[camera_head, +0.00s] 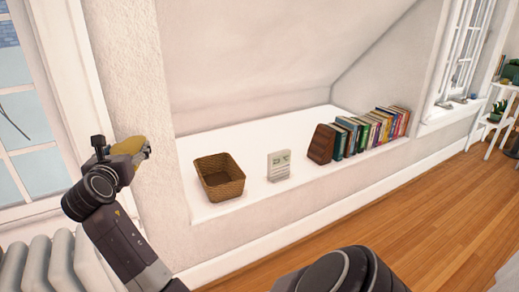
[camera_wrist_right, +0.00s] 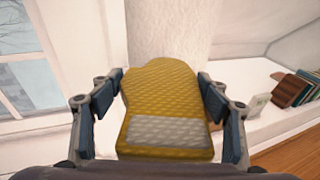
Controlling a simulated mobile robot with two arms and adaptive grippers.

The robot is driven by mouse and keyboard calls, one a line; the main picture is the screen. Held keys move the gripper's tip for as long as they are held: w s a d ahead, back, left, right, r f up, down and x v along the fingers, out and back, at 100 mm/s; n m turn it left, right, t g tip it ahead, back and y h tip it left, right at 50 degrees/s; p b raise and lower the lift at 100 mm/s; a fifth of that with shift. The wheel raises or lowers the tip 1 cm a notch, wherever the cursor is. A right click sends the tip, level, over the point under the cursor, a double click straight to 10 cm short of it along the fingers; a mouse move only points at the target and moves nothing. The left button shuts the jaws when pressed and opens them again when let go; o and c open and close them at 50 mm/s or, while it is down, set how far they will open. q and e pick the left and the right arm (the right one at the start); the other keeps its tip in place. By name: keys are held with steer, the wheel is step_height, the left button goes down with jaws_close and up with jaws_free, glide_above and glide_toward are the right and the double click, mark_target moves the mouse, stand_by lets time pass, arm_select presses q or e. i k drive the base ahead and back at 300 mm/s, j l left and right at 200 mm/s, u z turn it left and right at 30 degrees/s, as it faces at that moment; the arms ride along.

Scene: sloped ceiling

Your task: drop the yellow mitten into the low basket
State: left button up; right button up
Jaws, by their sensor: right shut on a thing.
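The yellow mitten (camera_head: 128,145) is held in my right gripper (camera_head: 142,152), in front of the wall to the left of the alcove. In the right wrist view the mitten (camera_wrist_right: 160,90) fills the space between the two fingers, with a pale grey patch near its lower end. The low basket (camera_head: 225,191) is brown and woven and stands upright on the white ledge. My right gripper is to the left of the basket and apart from it. The basket's floor is partly hidden by its front wall. My left gripper is not in view.
A small pale card or block (camera_head: 279,166) stands right of the basket on the ledge (camera_head: 255,133). A brown bookend (camera_head: 321,144) and a row of books (camera_head: 374,130) follow. A sloped ceiling hangs over the ledge. A white radiator (camera_head: 40,262) is at lower left.

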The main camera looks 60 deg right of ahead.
mark_target(219, 178)
steer(key=z, duration=1.65)
